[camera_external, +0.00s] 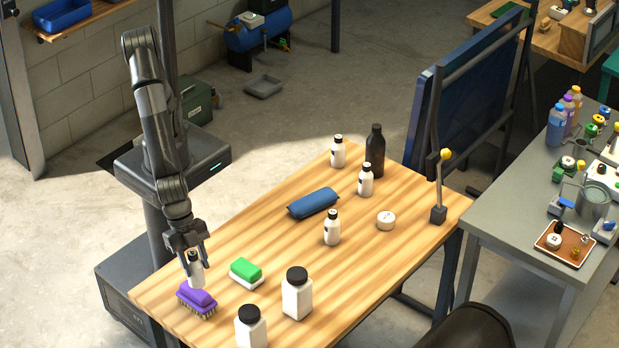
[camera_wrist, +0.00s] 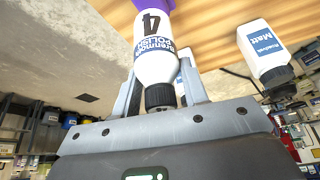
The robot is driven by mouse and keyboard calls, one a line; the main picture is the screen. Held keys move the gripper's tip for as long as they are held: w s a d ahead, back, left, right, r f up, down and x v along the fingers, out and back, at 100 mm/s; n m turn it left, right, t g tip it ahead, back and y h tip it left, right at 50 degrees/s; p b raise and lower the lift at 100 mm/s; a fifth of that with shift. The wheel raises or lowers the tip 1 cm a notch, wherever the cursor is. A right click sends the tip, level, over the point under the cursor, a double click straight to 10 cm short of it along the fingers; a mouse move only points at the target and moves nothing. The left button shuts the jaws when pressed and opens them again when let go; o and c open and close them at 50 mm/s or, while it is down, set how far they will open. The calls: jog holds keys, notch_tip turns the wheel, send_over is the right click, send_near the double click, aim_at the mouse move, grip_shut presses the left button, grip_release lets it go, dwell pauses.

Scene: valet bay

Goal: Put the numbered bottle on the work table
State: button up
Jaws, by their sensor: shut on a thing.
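My gripper (camera_external: 194,258) is shut on a small white bottle (camera_external: 196,272) with a black cap, above the near-left end of the wooden table (camera_external: 270,235). In the wrist view the held bottle (camera_wrist: 154,50) shows a large 4 and a blue polish label, with its cap toward my palm. The purple brush (camera_external: 197,301) is close to the bottle's base; I cannot tell whether they touch. Similar small white bottles stand farther along the table: one by the middle (camera_external: 332,229), one behind it (camera_external: 365,181) and one at the far end (camera_external: 338,152). Their numbers are unreadable.
A green and white sponge (camera_external: 246,272) and two larger white bottles, one here (camera_external: 297,296), stand near my gripper. A blue pouch (camera_external: 313,203), a dark bottle (camera_external: 375,150) and a round white tub (camera_external: 386,220) are farther off. A grey table (camera_external: 500,215) stands at right. The table's middle-left is bare.

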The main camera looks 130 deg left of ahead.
jog(key=shift+w+a+f, duration=1)
jog(key=shift+w+f, duration=0.4)
jog(key=shift+f, duration=0.3)
jog(key=shift+w+a+f, duration=1.05)
jog(key=shift+w+f, duration=0.3)
jog(key=shift+f, duration=0.3)
jog(key=shift+w+a+f, duration=1)
jog(key=shift+w+f, duration=0.4)
jog(key=shift+f, duration=0.3)
jog(key=shift+f, duration=0.15)
jog(key=o, duration=1.1)
jog(key=shift+c, duration=0.2)
